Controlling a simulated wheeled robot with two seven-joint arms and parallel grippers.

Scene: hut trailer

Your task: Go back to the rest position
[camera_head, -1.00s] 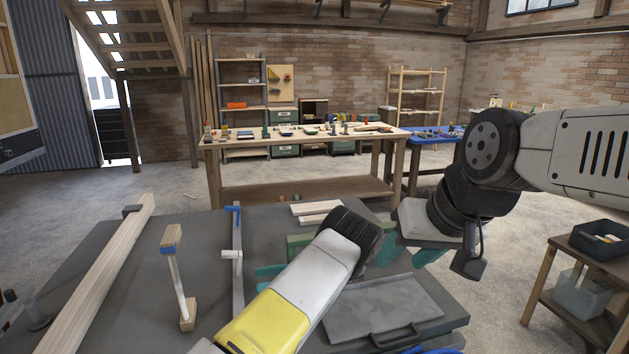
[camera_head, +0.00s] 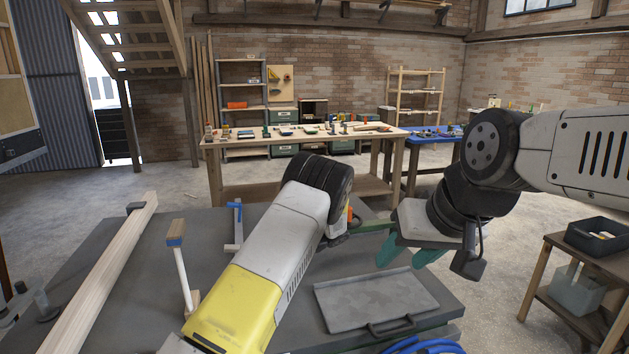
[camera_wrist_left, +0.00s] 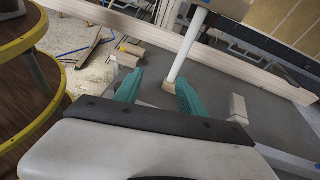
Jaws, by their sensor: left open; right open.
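My right gripper (camera_head: 408,254) hangs at the right of the grey work table, its teal fingers apart with nothing seen between them. My left arm crosses the middle of the head view and hides its own gripper there. In the left wrist view my left gripper (camera_wrist_left: 158,92) shows two teal fingers spread apart, with nothing held. A white post (camera_head: 182,278) with a wooden block on top stands on the table. It also shows beyond the left fingertips in the left wrist view (camera_wrist_left: 184,48), and I cannot tell the exact gap.
A long wooden beam (camera_head: 103,268) lies along the table's left side. A grey tray (camera_head: 375,300) lies at the front right. A blue clamp (camera_head: 238,215) is near the far edge. A small wooden stand (camera_head: 545,290) with a dark bin (camera_head: 597,238) is at the right.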

